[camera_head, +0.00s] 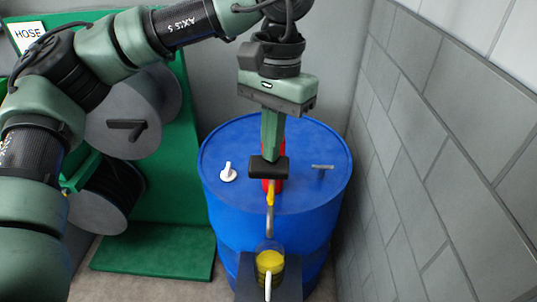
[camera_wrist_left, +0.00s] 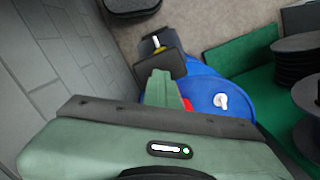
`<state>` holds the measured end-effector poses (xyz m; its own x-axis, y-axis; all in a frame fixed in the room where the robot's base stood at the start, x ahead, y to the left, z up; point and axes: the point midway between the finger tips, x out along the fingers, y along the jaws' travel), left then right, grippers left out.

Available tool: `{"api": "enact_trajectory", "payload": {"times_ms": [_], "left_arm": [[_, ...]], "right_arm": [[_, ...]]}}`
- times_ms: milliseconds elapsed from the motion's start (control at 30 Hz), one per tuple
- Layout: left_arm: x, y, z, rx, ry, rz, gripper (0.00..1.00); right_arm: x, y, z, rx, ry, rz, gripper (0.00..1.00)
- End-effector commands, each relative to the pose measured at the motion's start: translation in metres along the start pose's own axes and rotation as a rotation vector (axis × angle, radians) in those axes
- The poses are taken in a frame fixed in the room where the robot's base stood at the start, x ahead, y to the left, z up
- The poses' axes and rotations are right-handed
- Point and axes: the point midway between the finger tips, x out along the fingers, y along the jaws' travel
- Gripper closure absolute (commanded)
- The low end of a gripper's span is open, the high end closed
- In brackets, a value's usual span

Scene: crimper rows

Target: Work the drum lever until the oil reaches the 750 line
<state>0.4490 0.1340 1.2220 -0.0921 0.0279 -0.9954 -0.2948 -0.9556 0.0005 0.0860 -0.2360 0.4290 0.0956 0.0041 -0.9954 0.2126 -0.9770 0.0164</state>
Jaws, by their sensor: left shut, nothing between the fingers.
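A blue drum (camera_head: 325,215) stands upright with a red pump (camera_head: 278,186) on top. The pump's black lever handle (camera_head: 268,168) is also in the left wrist view (camera_wrist_left: 172,66). My left gripper (camera_head: 268,158) is shut and empty, its fingers pointing down at the handle. The tips appear to meet the handle's top; I cannot tell whether they touch. A spout (camera_head: 270,215) curves down from the pump to a clear jug (camera_head: 270,248) with yellow oil (camera_head: 270,263) in it. The jug's marks are too small to read. My right gripper is not in view.
The drum top also holds a white cap (camera_head: 228,172) and a small metal bar (camera_head: 322,167). A grey block wall (camera_head: 430,150) rises close on the right. Grey reels (camera_head: 125,125) on a green stand (camera_head: 160,255) are on the left, with a HOSE sign (camera_head: 28,35) behind.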

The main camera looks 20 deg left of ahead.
Motion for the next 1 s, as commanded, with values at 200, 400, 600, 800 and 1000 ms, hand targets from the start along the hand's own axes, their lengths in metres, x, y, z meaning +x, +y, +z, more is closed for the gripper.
{"api": "enact_trajectory", "payload": {"times_ms": [200, 400, 600, 800, 1000], "left_arm": [[0.006, -0.002, -0.002, -0.006, 0.002, -0.002, 1.00], [-0.007, -0.001, -0.021, -0.006, 0.000, 0.000, 1.00], [-0.007, -0.001, -0.031, -0.005, 0.002, -0.001, 1.00], [-0.007, -0.001, -0.031, -0.004, 0.002, -0.001, 1.00], [-0.025, 0.000, -0.031, -0.004, 0.004, -0.001, 1.00]], "right_arm": [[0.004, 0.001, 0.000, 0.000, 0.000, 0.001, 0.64], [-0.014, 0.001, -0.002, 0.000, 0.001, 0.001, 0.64], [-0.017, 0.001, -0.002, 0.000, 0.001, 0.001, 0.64], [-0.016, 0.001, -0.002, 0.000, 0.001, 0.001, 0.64], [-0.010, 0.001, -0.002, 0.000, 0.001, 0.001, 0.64]]}}
